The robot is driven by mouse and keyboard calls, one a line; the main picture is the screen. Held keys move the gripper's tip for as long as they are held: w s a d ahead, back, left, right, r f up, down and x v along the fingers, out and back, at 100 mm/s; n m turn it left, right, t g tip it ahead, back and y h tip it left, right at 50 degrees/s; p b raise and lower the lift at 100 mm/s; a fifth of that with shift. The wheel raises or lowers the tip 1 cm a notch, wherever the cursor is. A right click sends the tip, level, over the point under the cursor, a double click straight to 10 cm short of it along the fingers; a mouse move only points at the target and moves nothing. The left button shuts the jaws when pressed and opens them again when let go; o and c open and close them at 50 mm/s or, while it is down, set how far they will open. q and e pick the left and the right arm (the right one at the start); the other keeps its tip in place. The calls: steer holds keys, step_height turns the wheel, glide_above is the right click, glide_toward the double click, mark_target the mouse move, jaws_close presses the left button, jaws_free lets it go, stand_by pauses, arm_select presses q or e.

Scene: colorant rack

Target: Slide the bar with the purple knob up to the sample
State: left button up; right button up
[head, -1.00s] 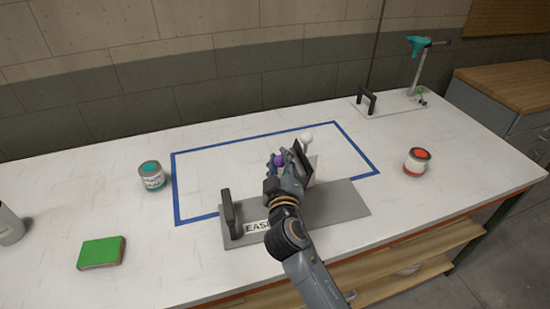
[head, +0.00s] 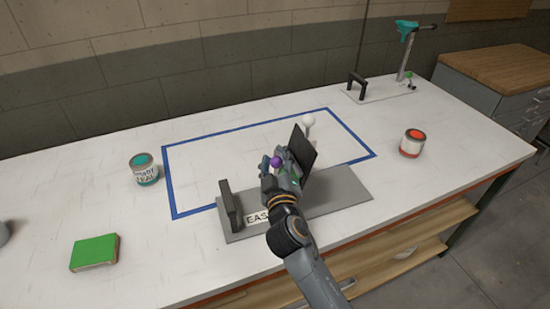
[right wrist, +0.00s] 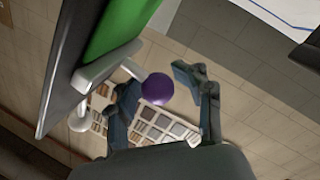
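The purple knob (head: 276,162) shows just above my right gripper (head: 283,172) in the head view. In the right wrist view the knob (right wrist: 157,87) lies between the spread fingers of the right gripper (right wrist: 160,92); I cannot tell whether they touch it. A pale bar (right wrist: 108,64) runs across the lower edge of a green panel, likely the sample (right wrist: 116,28), on a dark upright board (right wrist: 62,55). The board (head: 304,147) stands on a grey base (head: 345,198) labelled "EAS...", partly hidden by my arm. My left gripper is out of view.
A white knob (head: 308,121) stands behind the board. A black handle (head: 230,206) rises at the base's left end. A teal can (head: 144,170), a green block (head: 94,252) and a red can (head: 412,143) stand clear. A teal-topped stand (head: 405,50) is at the back right.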

steer(key=shift+s, duration=0.1)
steer(key=s, duration=1.1)
steer(key=shift+s+d, duration=0.3)
steer(key=shift+s, duration=0.1)
